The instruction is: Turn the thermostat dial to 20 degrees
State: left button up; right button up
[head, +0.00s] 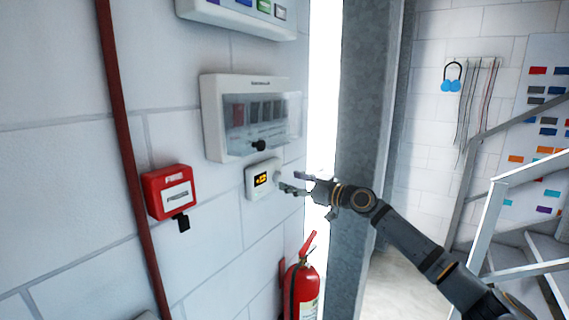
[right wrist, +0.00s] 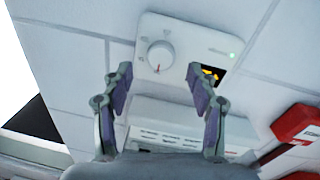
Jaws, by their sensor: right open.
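The thermostat (head: 254,186) is a small white box on the wall with a dark display showing orange digits, too small to read surely. In the right wrist view the thermostat (right wrist: 202,42) shows a round white dial (right wrist: 161,56) with a red mark toward the bottom. Its display (right wrist: 211,74) is partly hidden by a finger. My right gripper (head: 292,182) is open just right of the thermostat. In the right wrist view its fingers (right wrist: 158,88) are spread on either side below the dial, apart from it. My left gripper is not in view.
A breaker box (head: 213,118) with a clear cover is mounted just above the thermostat. A red call point (head: 157,205) is at left, by a red pipe (head: 121,130). A fire extinguisher (head: 304,285) stands below. A grey steel column (head: 362,110) rises behind my right arm.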

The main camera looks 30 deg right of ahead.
aim_at(280, 178)
jog(key=p+x, duration=0.2)
jog(key=x, duration=0.1)
jog(key=shift+r, duration=0.15)
jog(key=shift+w+a+f, duration=0.2)
jog(key=shift+w+a, duration=0.05)
jog(key=shift+w, duration=0.05)
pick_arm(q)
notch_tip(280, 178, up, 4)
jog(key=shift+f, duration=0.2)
pick_arm(e)
jog(key=c, duration=1.2)
